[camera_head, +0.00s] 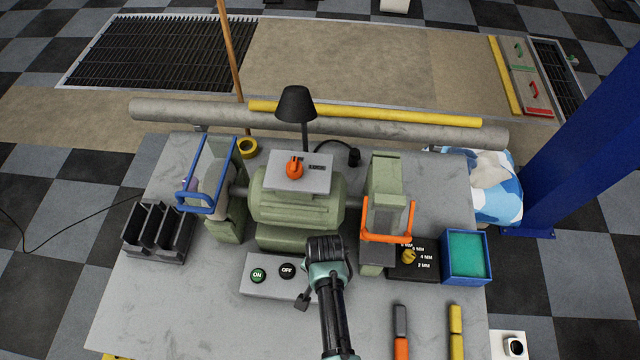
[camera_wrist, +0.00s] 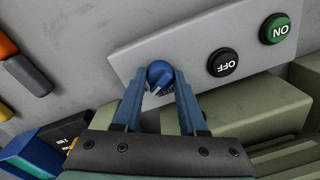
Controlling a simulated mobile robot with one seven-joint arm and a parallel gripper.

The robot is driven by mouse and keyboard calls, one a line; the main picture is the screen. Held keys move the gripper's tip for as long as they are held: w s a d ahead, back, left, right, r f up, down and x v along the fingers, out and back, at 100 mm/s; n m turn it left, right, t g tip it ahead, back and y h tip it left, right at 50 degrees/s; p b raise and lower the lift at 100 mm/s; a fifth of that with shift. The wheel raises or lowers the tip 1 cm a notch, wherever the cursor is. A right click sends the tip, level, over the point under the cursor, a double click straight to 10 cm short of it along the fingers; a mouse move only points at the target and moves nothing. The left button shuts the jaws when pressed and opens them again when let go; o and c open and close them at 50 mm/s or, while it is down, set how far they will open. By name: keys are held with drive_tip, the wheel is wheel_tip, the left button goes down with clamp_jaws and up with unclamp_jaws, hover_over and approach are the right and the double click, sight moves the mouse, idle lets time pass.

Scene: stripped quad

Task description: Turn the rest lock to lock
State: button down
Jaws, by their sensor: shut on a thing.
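A blue rotary knob (camera_wrist: 160,74) sits on the grey control panel (camera_wrist: 195,48), beside the black OFF button (camera_wrist: 223,62) and the green ON button (camera_wrist: 274,28). My gripper (camera_wrist: 158,88) has one finger on each side of the knob and is shut on it. The small marking by the knob is partly covered and cannot be read, so I cannot confirm that this is the rest lock or tell its setting. In the head view my arm stands over the right part of the panel (camera_head: 257,290) and hides the knob and the fingertips.
The green bench grinder (camera_head: 296,210) stands behind the panel, with an orange knob (camera_head: 294,168) on top. Blue (camera_head: 197,203) and orange (camera_head: 386,238) guards flank it. A yellow knob (camera_head: 409,256) and blue box (camera_head: 466,258) are at right. The bench front left is clear.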

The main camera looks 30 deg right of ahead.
drive_tip(key=shift+c, duration=2.3)
unclamp_jaws()
drive_tip(key=shift+r, duration=0.15)
wheel_tip(320, 180, up, 13)
drive_tip(key=shift+s+d, duration=0.2)
drive_tip(key=shift+s, duration=0.05)
